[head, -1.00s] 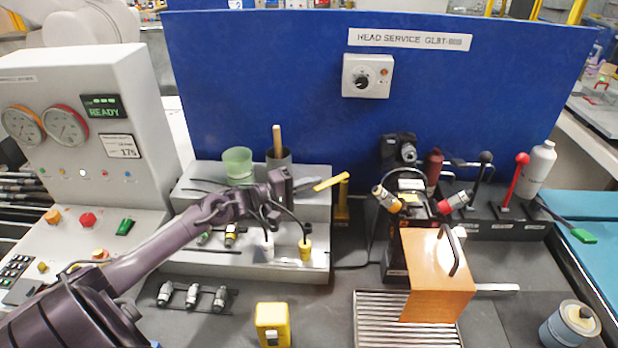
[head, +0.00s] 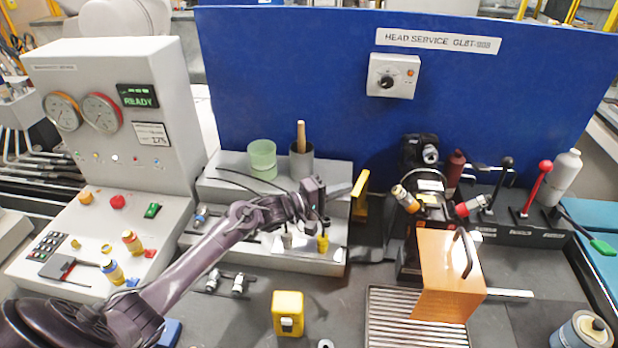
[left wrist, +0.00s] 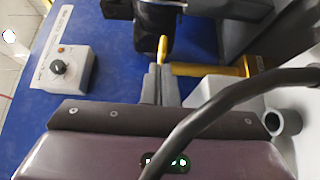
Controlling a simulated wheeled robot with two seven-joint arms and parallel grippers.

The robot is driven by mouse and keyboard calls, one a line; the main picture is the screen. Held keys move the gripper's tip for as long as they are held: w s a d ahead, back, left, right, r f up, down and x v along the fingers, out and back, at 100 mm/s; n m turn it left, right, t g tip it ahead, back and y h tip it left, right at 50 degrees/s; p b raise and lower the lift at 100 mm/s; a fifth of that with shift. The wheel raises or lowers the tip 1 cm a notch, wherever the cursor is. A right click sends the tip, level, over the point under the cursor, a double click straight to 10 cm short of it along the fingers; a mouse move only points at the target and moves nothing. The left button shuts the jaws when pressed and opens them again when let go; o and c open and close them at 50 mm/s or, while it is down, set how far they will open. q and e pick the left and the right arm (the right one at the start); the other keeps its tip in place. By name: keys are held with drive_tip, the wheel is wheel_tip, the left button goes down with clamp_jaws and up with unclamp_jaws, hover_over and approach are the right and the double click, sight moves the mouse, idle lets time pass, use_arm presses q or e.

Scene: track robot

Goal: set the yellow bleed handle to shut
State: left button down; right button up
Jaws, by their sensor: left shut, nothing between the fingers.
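The yellow bleed handle (head: 361,182) sits at the top of a yellow post (head: 360,208), right of the grey stepped stand. In the head view it looks short and slants up and right. In the left wrist view the handle (left wrist: 162,48) shows just beyond the fingertips, and the post (left wrist: 215,70) runs off to the right. My left gripper (head: 340,191) is shut and empty, its fingertips (left wrist: 158,72) close beside the handle's pivot end. I cannot tell whether they touch it. No shut mark is readable. My right gripper is not in view.
A blue panel (head: 300,80) stands behind. A green cup (head: 262,160) and a grey cup (head: 302,163) stand on the stepped stand (head: 225,172). Right of the post are a dark machine (head: 408,240) and an orange block (head: 447,275). A yellow box (head: 288,313) stands in front.

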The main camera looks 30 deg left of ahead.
use_arm(q)
drive_tip(key=shift+s+d+r+n+t+y+p, duration=0.15)
drive_tip(key=shift+d+n+t+y+p, duration=0.4)
drive_tip(key=shift+y+p, duration=0.35)
